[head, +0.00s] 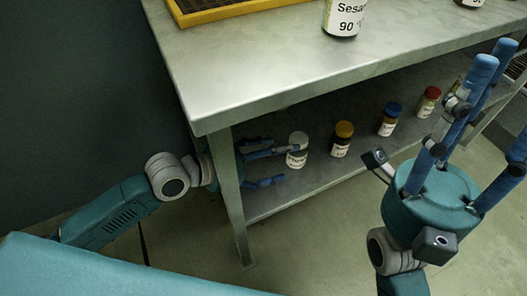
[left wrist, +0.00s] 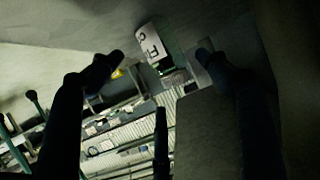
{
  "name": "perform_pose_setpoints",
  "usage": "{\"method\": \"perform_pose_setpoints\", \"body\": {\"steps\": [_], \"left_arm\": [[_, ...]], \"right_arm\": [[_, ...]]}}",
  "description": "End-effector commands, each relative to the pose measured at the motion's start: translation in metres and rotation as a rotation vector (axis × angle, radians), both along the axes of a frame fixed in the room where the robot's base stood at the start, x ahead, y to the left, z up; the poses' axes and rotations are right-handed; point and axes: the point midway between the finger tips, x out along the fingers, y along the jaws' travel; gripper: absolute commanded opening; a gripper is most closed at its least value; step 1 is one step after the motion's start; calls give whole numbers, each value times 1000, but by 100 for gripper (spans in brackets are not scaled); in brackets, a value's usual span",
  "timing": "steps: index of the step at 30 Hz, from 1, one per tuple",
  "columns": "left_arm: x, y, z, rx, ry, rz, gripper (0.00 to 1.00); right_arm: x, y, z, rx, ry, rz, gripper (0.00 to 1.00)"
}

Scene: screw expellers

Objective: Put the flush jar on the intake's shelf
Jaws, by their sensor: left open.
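A white-capped jar (head: 297,150) with a white label stands near the left end of the lower shelf (head: 300,184). Its label is too small to read in the head view, so I cannot confirm that it is the flush jar. My left gripper (head: 284,164) is open, with its fingers reaching in from the left beside this jar. In the left wrist view a labelled jar (left wrist: 152,45) shows between the spread fingers of the left gripper (left wrist: 160,56). My right gripper (head: 497,90) points upward at the right, its fingers apart and empty. I cannot tell which shelf is the intake's.
Yellow-capped (head: 342,140), blue-capped (head: 390,119) and red-capped (head: 429,102) jars stand further right on the lower shelf. The metal tabletop (head: 260,70) overhangs them. It carries a Sesame jar (head: 343,17) and a yellow-framed tray (head: 185,17). A table leg (head: 231,200) stands close by my left gripper.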

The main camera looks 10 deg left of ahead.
Motion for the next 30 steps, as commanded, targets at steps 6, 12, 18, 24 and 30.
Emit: {"method": "perform_pose_setpoints", "body": {"steps": [6, 12, 18, 24, 30], "left_arm": [[-22, 27, 14, 3, 2, 1, 77], [-29, 35, 19, 1, -1, 0, 77], [-29, 35, 19, -1, -1, 0, 77], [-29, 35, 19, -1, -1, 0, 77], [-29, 35, 19, 0, 0, 0, 77]], "right_arm": [[-2, -1, -3, 4, 36, 2, 40], [-3, -2, -5, 5, 45, 3, 40], [-3, -2, -6, 5, 46, 3, 40], [-3, -2, -6, 5, 46, 3, 40], [-3, -2, -5, 5, 44, 3, 40]]}}
